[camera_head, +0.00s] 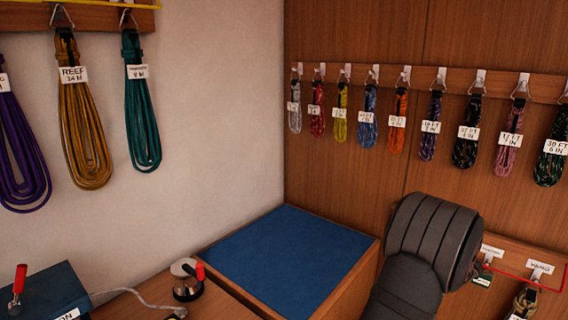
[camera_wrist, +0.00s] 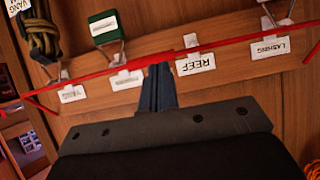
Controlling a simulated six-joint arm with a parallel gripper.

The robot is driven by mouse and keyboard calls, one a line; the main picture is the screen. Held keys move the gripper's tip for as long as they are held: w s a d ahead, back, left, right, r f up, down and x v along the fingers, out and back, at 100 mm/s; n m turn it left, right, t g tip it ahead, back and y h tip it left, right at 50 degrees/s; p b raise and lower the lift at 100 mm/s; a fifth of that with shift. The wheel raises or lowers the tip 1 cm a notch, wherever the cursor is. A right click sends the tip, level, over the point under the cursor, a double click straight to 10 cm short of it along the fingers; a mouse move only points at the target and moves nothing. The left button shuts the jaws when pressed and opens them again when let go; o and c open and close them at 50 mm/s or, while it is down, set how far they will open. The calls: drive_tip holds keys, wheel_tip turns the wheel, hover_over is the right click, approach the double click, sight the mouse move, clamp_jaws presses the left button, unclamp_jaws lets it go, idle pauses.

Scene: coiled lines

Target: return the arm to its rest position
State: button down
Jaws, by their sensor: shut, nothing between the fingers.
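My arm shows in the head view as a dark grey ribbed link at the lower right, in front of the wooden wall. My gripper is hidden in that view. In the wrist view my gripper (camera_wrist: 158,85) shows as dark fingers close together, shut with nothing held. The fingertips appear in front of a wooden hook rail (camera_wrist: 225,45) with a red line (camera_wrist: 112,68) across it. I cannot tell whether they touch the rail or line.
The lower rail carries the labels "REEF" (camera_wrist: 196,63) and "LASHING" (camera_wrist: 271,48), plus a dark coil (camera_wrist: 40,35) and a green tagged piece (camera_wrist: 104,28). Several coloured coils hang above, including an orange one (camera_head: 398,122). A blue-topped box (camera_head: 290,250) stands clear beside my arm.

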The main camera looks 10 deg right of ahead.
drive_tip(key=shift+s+a+f, duration=0.6)
drive_tip(key=shift+s+f, duration=0.2)
drive_tip(key=shift+f, duration=2.85)
drive_tip(key=w+d+r, duration=0.3)
drive_tip(key=r, duration=0.7)
drive_tip(key=w+d+r, duration=0.2)
drive_tip(key=r, duration=0.8)
drive_tip(key=shift+w+d+r, duration=0.35)
drive_tip(key=shift+w+d, duration=0.05)
drive_tip(key=shift+s+a, duration=0.1)
